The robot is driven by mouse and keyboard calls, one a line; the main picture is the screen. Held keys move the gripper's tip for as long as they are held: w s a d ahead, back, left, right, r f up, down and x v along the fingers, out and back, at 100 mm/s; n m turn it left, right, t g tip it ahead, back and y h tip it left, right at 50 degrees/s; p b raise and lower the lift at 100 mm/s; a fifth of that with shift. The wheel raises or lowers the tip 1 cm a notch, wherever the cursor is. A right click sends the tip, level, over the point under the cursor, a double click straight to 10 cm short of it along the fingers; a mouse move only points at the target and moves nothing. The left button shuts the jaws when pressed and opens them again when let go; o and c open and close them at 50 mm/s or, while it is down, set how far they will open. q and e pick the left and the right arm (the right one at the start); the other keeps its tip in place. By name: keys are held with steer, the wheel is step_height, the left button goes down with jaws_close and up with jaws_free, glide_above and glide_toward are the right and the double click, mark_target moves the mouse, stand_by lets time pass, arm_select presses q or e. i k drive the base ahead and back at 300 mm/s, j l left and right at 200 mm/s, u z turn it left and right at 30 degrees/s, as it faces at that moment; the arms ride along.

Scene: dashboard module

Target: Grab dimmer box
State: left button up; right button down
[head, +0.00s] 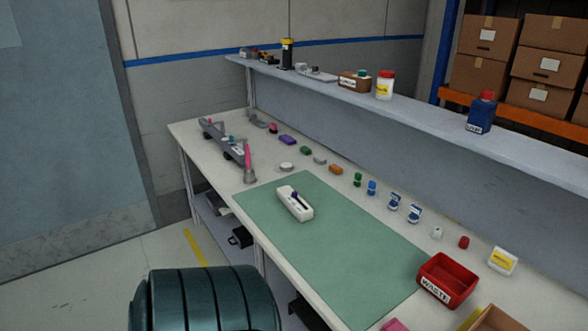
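No box that I can read as a dimmer box is clearly marked in the head view. A white oblong block (292,208) with a dark slot and a purple piece on top lies on the green mat (330,255). An open brown box (497,320) is cut off at the lower right edge. A small brown box (354,82) stands on the raised shelf. I cannot tell which of these, if any, is the dimmer box. Neither of my grippers is in view.
A red bin marked WASTE (447,281) stands at the mat's right. Several small coloured parts line the bench behind the mat. A grey rack (222,141) is at the far left end. The raised shelf (430,116) runs along the back. Most of the mat is clear.

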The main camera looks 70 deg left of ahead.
mark_target(299, 207)
steer(key=i+l, duration=0.1)
steer(key=i, duration=0.3)
steer(key=u, duration=2.4)
